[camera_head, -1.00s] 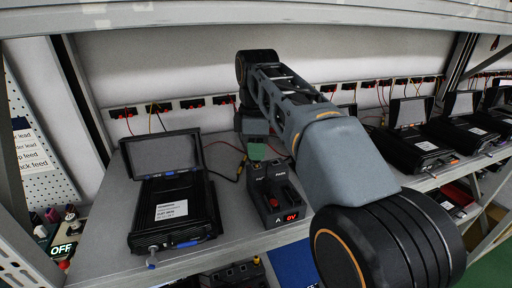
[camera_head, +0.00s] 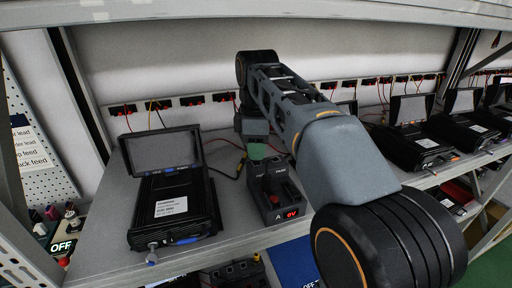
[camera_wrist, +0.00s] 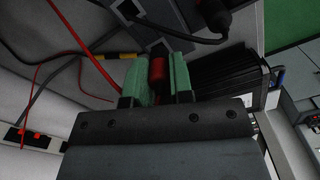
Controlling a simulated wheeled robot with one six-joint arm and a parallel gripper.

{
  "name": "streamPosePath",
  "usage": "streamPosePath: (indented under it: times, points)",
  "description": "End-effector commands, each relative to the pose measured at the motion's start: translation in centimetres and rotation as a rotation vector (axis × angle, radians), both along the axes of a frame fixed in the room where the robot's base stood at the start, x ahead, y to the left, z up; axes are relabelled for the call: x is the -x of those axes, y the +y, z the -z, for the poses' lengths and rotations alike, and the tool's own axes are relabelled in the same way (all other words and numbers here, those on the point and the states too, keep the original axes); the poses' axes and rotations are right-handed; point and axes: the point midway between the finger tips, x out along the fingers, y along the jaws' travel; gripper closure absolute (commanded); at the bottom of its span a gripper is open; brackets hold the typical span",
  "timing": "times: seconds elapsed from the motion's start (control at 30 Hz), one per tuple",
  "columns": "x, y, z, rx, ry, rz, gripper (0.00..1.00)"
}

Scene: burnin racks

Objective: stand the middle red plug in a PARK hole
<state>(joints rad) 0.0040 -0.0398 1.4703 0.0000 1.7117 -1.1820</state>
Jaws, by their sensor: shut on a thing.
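The dark block marked PARK (camera_head: 264,184) stands on the shelf with a red display reading 0V at its front. A red plug (camera_head: 292,188) stands in the block's near part. My gripper (camera_wrist: 158,80) has green fingers shut on a red plug (camera_wrist: 158,70). In the head view my gripper (camera_head: 257,151) is just behind the block's far end, and its held plug is hidden there.
A black device with a raised screen (camera_head: 172,205) stands left of the block; more devices (camera_head: 415,145) stand to the right. Loose red, yellow and black leads (camera_wrist: 98,72) lie beside my gripper.

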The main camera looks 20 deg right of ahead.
Motion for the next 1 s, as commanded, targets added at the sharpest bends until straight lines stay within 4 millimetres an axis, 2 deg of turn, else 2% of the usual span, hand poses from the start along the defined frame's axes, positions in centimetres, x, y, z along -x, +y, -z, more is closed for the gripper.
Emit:
streamPosePath:
  times: [0.87,0.9,1.0]
  points:
    - [-0.02,0.00,0.65,0.000,-0.002,0.000,0.94]
    - [-0.02,0.00,0.65,-0.001,-0.001,0.000,0.76]
    - [-0.02,0.00,0.66,-0.001,-0.001,0.000,0.67]
